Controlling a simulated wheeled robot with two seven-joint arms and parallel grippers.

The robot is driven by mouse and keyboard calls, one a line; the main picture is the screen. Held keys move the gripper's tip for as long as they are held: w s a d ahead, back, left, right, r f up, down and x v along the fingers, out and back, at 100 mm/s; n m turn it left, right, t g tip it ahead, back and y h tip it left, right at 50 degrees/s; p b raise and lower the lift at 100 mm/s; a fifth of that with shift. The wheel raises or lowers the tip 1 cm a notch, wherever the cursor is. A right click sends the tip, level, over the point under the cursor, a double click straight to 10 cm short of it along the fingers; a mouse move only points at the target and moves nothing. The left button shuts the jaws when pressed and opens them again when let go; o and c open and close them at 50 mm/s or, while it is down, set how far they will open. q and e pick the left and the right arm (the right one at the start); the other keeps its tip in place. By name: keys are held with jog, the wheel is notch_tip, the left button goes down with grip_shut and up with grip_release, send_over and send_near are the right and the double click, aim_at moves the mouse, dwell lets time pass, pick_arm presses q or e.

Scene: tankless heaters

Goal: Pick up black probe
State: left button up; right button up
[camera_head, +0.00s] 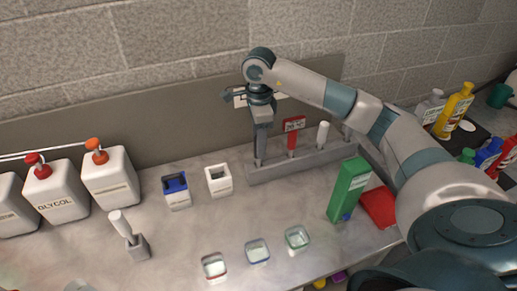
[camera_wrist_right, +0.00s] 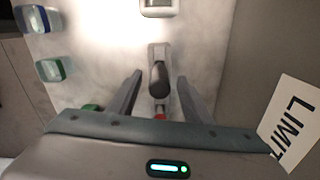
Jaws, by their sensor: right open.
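The black probe (camera_wrist_right: 160,80) shows in the right wrist view as a dark upright handle, seen from above, at the end of a grey rack (camera_wrist_right: 160,50). My right gripper (camera_wrist_right: 159,88) is open, with one finger on each side of the probe; I cannot tell whether either touches it. In the head view the right gripper (camera_head: 260,160) points down at the left end of the rack (camera_head: 300,163) and hides the probe there. My left gripper is not in view.
A red probe (camera_head: 292,138) and a white probe (camera_head: 323,134) stand close by in the rack. A white container (camera_head: 218,180), a blue-topped container (camera_head: 176,190) and a green box (camera_head: 349,188) stand around it. A LIMIT sign (camera_wrist_right: 292,115) is on the wall side.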

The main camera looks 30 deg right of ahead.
jog(key=shift+f+p, duration=0.4)
jog(key=shift+f, duration=1)
grip_shut()
